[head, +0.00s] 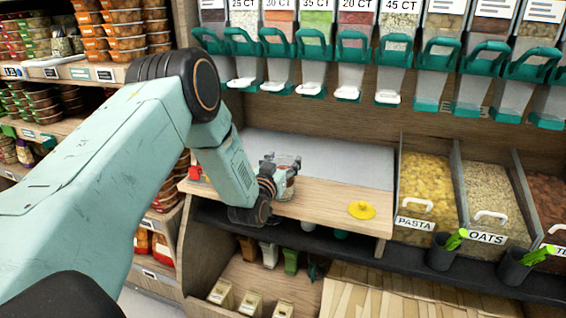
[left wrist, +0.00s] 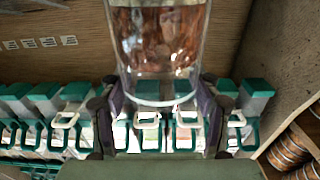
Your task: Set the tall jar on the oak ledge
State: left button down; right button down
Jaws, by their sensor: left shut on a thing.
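The tall jar (head: 288,188) is clear, with reddish-brown contents. In the left wrist view the jar (left wrist: 160,45) fills the top middle, between my fingers. My left gripper (head: 282,165) is shut on it. In the head view the jar is over the left half of the oak ledge (head: 325,208), and my gripper and wrist partly hide it. I cannot tell whether its base touches the ledge. My right gripper is not in view.
A yellow lid-like disc (head: 361,210) lies on the ledge's right part. A small red object (head: 195,173) is at its left end. Dispensers with teal handles (head: 352,45) hang above. Pasta (head: 427,185) and oats (head: 487,185) bins stand at right. The ledge between jar and disc is clear.

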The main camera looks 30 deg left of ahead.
pick_arm(q)
jog(key=c, duration=0.7)
grip_release()
jog(key=shift+s+f, duration=0.1)
jog(key=shift+f, duration=0.1)
jog(key=shift+c, duration=0.2)
jog(key=o, duration=0.4)
jog(key=shift+o, duration=0.2)
jog(key=shift+r, duration=0.3)
jog(key=p+v, duration=0.3)
jog(key=v, duration=0.9)
jog(key=shift+f, duration=0.15)
